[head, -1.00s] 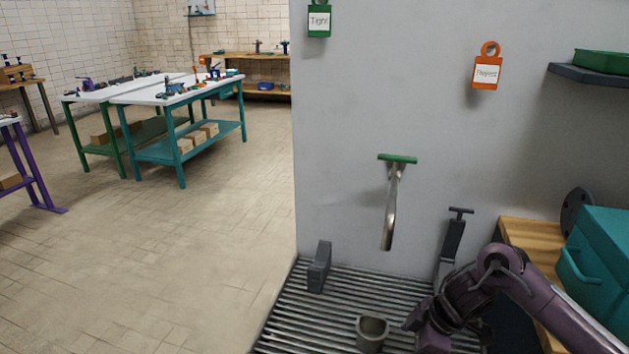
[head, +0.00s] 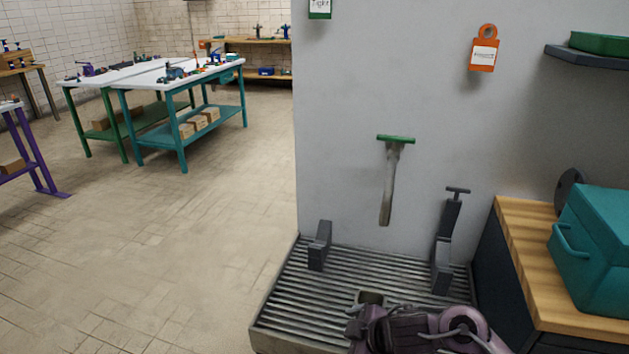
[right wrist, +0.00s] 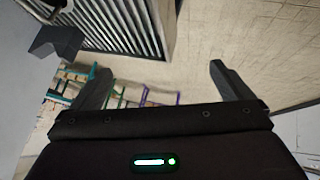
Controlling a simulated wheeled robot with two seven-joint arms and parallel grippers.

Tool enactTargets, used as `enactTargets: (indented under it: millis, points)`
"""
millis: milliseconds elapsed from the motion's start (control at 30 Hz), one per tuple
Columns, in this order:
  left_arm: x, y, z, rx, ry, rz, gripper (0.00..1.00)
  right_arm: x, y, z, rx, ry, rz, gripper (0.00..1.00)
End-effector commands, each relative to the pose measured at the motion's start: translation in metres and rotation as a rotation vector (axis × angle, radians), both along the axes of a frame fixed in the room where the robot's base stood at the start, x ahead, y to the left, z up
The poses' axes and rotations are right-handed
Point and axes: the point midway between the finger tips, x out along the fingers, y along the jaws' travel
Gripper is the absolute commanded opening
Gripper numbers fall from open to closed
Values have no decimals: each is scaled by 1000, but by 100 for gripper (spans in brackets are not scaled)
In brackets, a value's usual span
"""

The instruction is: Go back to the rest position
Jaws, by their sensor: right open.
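My right arm (head: 425,332) is purple and lies low at the bottom of the head view, over the front of the slatted grate (head: 330,285). My left gripper is in neither view.
A green-topped metal tool (head: 388,180) hangs on the wall. A wooden counter (head: 535,265) holds a teal box (head: 597,250). The tiled floor (head: 170,260) at left is clear.

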Motion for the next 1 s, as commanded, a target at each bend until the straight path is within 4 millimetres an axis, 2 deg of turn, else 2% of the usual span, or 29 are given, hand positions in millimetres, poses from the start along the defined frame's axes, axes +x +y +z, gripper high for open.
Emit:
enactTargets:
  millis: [33,67,167,400,600,933,1000]
  points:
    - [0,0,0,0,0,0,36,-9,12,2,31,-19,-45,99]
    - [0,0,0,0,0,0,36,-12,15,5,44,-33,-81,99]
    - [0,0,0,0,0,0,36,-25,13,16,79,-50,-251,99]
    - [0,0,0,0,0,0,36,-71,-45,20,71,80,-645,99]
    - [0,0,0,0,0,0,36,-113,-84,13,43,219,-838,99]
    - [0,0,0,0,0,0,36,-184,-129,6,4,450,-1069,99]
    - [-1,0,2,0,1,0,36,-180,-128,-6,-3,457,-1067,99]
